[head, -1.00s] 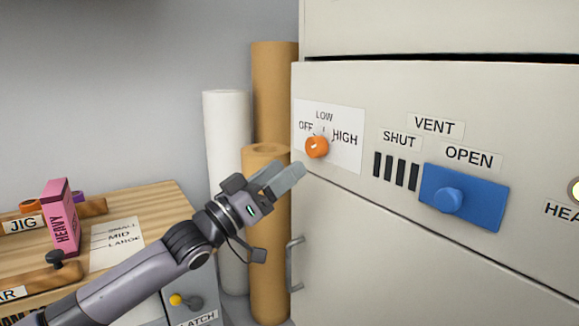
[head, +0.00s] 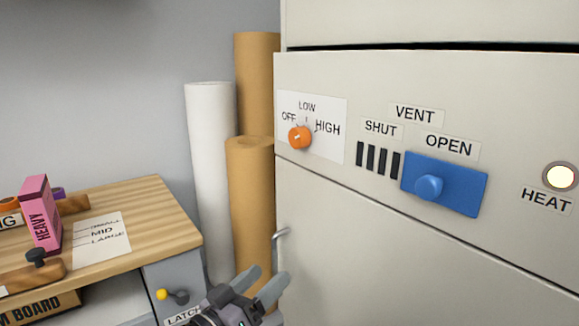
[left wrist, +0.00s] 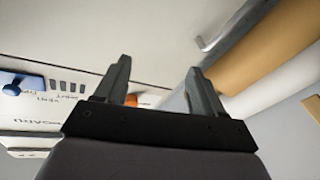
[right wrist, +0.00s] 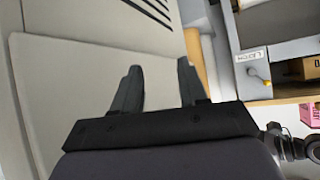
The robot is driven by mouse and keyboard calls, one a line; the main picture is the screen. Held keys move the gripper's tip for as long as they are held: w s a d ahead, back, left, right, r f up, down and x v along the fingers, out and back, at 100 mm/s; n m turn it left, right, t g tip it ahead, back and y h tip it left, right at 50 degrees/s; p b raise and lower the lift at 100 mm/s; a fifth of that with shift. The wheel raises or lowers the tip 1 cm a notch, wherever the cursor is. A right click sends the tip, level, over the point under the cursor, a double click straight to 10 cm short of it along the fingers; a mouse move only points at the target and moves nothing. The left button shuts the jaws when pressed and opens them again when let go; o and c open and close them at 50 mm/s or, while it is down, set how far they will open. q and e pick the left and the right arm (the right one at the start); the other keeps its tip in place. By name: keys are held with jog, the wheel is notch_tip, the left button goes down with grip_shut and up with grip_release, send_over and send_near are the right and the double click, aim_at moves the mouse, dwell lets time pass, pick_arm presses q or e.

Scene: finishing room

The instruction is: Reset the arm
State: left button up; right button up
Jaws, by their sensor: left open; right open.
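My left gripper (head: 262,288) is low in the middle of the head view, in front of the paper rolls and the cabinet's lower left side. Its fingers are apart and empty, and they also show in the left wrist view (left wrist: 158,85). My right gripper (right wrist: 158,88) shows only in the right wrist view, with its fingers apart and nothing between them. The orange knob (head: 300,138) on the cabinet sits below the OFF, LOW and HIGH labels, above and apart from my left gripper. The exact direction of its pointer is hard to tell.
The cabinet front (head: 350,225) has a blue vent slider (head: 460,190) by OPEN and a lit HEAT lamp (head: 560,177). Paper rolls (head: 210,150) stand left of it. A wooden bench (head: 150,215) holds a pink HEAVY box (head: 40,215); a yellow-tipped latch (head: 175,296) is below.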

pick_arm(q)
jog(key=s+a+f+n+g+y, duration=0.1)
jog(key=s+a+f+g+y, duration=0.15)
jog(key=s+a+f, duration=0.4)
jog(key=s+a+f+g+y, duration=0.1)
jog(key=s+a+f+y, duration=0.25)
jog(key=s+f, duration=0.65)
jog(key=s+a+f+n+g+y, duration=0.1)
jog(key=s+a+f+g+y, duration=0.2)
jog(key=s+f, duration=0.5)
notch_tip(320, 180, up, 10)
jog(key=a+t+p, duration=0.1)
jog(key=a+p, duration=0.1)
jog(key=p, duration=1.1)
jog(key=shift+s+r+m+y, duration=0.2)
jog(key=shift+r+m+y, duration=0.1)
jog(key=shift+y, duration=0.1)
